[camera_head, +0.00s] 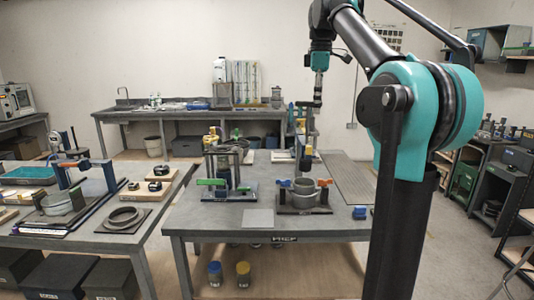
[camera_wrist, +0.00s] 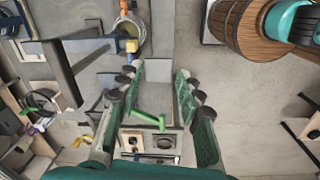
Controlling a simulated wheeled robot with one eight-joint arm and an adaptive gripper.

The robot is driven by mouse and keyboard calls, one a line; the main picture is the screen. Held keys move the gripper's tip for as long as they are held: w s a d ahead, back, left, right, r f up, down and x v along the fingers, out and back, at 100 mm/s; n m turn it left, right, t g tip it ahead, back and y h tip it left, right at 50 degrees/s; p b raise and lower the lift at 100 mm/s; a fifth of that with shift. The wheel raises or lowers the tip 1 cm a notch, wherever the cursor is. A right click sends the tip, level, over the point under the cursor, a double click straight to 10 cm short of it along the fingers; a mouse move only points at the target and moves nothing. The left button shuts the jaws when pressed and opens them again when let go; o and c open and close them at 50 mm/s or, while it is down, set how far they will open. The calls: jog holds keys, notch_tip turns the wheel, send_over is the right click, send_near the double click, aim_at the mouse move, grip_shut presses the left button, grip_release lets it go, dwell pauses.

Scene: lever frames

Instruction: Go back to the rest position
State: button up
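My gripper (camera_head: 317,92) hangs from my raised arm above the middle table, apart from the things on it. In the wrist view, its two green-padded fingers (camera_wrist: 159,70) are spread with nothing held between them. A lever frame with a green lever (camera_head: 211,182) stands on the left of the middle table. A second lever frame (camera_head: 305,160), with blue and orange parts and a grey ring, stands to its right. A third lever frame with an orange lever (camera_head: 68,165) stands on the left table. A green lever (camera_wrist: 150,118) shows between the fingers, farther off.
The middle table (camera_head: 190,222) has a bare grey plate (camera_head: 258,218) at its front and a small blue block (camera_head: 360,212) at right. The left table (camera_head: 150,218) holds a ring, meters and a teal tray (camera_head: 27,175). Shelves (camera_head: 515,160) stand at right. Two jars sit below the middle table.

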jog(key=s+d+f+m+t, duration=0.15)
jog(key=f+m, duration=0.25)
jog(key=f, duration=0.8)
jog(key=s+f+m, duration=0.3)
jog(key=f+m, duration=0.1)
jog(key=f, duration=0.9)
jog(key=s+d+f+m+t, duration=0.2)
jog(key=s+f+m, duration=0.5)
jog(key=s+f, duration=1.2)
notch_tip(320, 180, down, 4)
jog(key=shift+s+f, duration=0.2)
jog(key=shift+s, duration=0.1)
jog(key=shift+o, duration=0.4)
